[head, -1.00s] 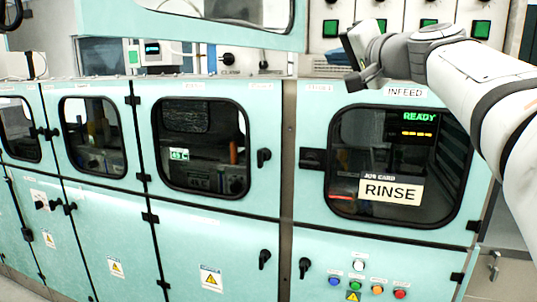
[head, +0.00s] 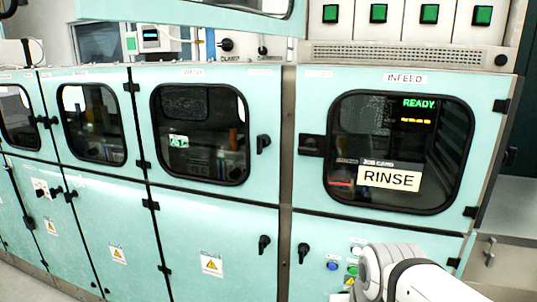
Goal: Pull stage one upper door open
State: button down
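Several upper doors with dark windows line a pale green cabinet. The label text on most is too small to read, so I cannot tell which is stage one. The upper door left of the infeed door (head: 258,105) is shut, with a black handle (head: 263,144) on its right edge. The right-hand upper door (head: 300,180), labelled INFEED, is shut, with a black latch (head: 311,145) on its left edge and a RINSE card behind its window. My arm enters at bottom right, in front of the lower right panel. My gripper is not visible.
Lower doors carry black handles (head: 264,245) and warning labels. My arm partly covers the coloured buttons (head: 333,266) on the lower right panel. A metal counter (head: 511,216) stands at the right. The space before the upper doors looks clear.

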aim_at(431, 133)
jog(key=z, duration=1.9)
jog(key=k, duration=0.8)
jog(key=u, duration=0.8)
jog(key=i, duration=1)
jog(key=u, duration=0.05)
